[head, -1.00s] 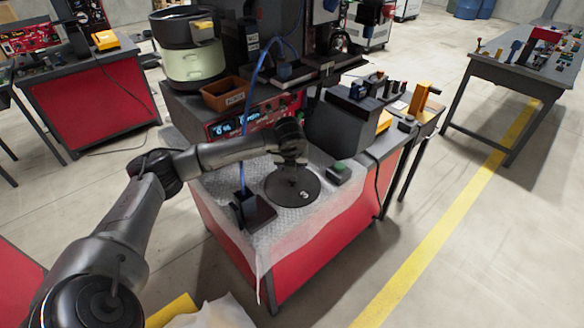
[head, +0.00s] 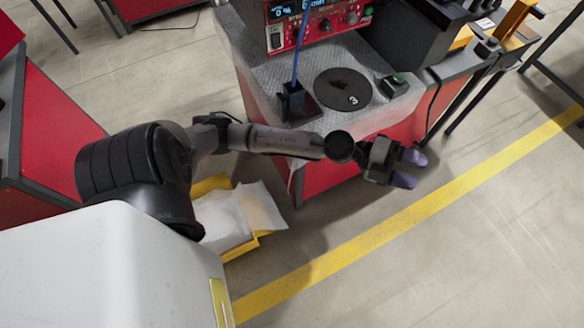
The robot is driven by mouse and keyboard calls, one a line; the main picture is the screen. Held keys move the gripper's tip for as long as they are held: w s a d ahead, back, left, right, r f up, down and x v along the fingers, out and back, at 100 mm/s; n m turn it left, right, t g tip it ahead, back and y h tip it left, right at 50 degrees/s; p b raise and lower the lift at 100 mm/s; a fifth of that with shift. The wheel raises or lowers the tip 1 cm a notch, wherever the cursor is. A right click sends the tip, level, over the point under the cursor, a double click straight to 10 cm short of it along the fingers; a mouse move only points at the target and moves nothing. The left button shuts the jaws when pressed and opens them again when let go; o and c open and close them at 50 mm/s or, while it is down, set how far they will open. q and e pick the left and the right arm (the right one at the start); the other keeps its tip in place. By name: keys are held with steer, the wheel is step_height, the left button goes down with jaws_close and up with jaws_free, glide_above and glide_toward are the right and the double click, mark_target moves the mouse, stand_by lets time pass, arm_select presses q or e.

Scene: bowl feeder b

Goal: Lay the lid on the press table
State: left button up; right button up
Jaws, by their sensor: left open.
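The lid (head: 338,84), a flat black disc with a white 3 on it, lies flat on the mat-covered top of the press table (head: 395,106), with nothing over it. My left gripper (head: 410,170) is open and empty, in front of the table and to the lower right of the lid, clear of it. Its two purple fingertips point right. My right gripper is not in view.
A dark block (head: 296,103) with a blue cable stands close to the lid's left, and a green-button box (head: 397,82) to its right. A red control panel (head: 318,22) is behind. A yellow bin (head: 243,246) with white bags is on the floor. Floor at right is free.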

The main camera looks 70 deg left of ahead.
arm_select(q)
steer(key=s+a+f+n+y, duration=0.3)
steer(key=s+f+n+y, duration=0.2)
steer(key=n+y, duration=0.4)
steer(key=s+a+f+n+y, duration=0.3)
steer(key=s+f+n+y, duration=0.3)
steer(key=n, duration=0.5)
steer(key=s+d+f+g+h, duration=0.1)
steer(key=s+f+g, duration=0.3)
steer(key=s, duration=0.4)
steer(key=s+d+f+n+g, duration=0.1)
steer(key=s+d+f+g, duration=0.3)
steer(key=s+g, duration=0.2)
steer(key=shift+s+n+g+h, duration=0.3)
steer(key=shift+s+g+h, duration=0.1)
steer(key=shift+s, duration=0.45)
steer(key=shift+f, duration=0.1)
